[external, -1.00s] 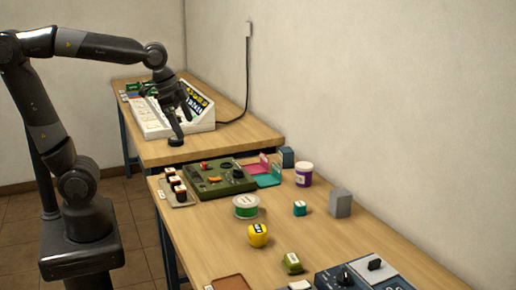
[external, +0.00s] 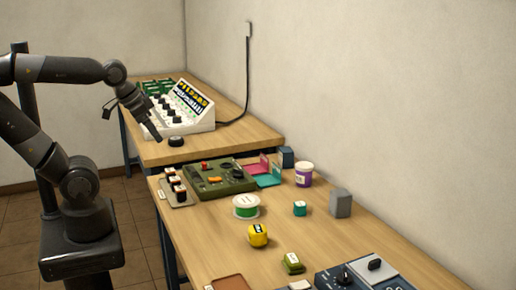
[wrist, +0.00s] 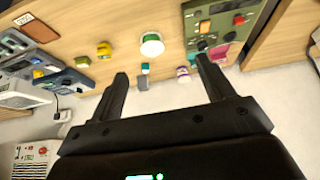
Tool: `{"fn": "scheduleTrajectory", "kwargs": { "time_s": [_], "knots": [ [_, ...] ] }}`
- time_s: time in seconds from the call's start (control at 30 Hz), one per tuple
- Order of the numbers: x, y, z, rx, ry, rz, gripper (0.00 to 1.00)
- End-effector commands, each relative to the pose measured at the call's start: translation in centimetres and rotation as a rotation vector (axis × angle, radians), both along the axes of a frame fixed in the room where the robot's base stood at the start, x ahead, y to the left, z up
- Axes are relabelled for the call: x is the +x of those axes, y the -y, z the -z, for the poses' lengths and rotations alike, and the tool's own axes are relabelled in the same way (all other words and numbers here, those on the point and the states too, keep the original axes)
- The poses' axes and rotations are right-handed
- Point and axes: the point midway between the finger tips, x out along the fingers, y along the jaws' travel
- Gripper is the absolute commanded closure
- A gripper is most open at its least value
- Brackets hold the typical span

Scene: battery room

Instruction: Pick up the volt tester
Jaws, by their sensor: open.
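No object is clearly readable as the volt tester, and I cannot tell which one it is. Candidates are the small yellow rounded object with a dark-marked face (external: 258,236), the small green block with a pale label (external: 292,264) and the blue unit with a dial (external: 338,278). The yellow object also shows in the wrist view (wrist: 104,50). My gripper (external: 132,125) is open and empty, in front of the far table and well away from these. In the wrist view its fingers (wrist: 162,70) are spread, with the near table's objects beyond them.
The near table holds an olive control panel (external: 222,180), a white-and-green spool (external: 246,207), a teal cube (external: 300,208), a purple jar (external: 304,175) and a grey block (external: 341,204). A white sloped console (external: 180,112) with a cord stands on the far table. A wall bounds the right.

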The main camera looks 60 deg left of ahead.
Motion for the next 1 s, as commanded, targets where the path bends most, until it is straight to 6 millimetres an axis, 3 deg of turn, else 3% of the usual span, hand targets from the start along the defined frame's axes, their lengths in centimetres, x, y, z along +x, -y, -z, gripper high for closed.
{"fn": "scheduleTrajectory", "kwargs": {
  "time_s": [0.23, 0.37, 0.67, 1.0],
  "knots": [
    [0.2, 0.1, 0.0, -0.002, -0.002, 0.003, 0.26],
    [1.7, 0.7, 0.2, -0.013, -0.017, 0.018, 0.26],
    [8.8, 5.0, 2.5, -0.049, -0.082, 0.073, 0.26],
    [15.9, 12.6, 8.2, -0.042, -0.15, 0.129, 0.26]
  ]
}}
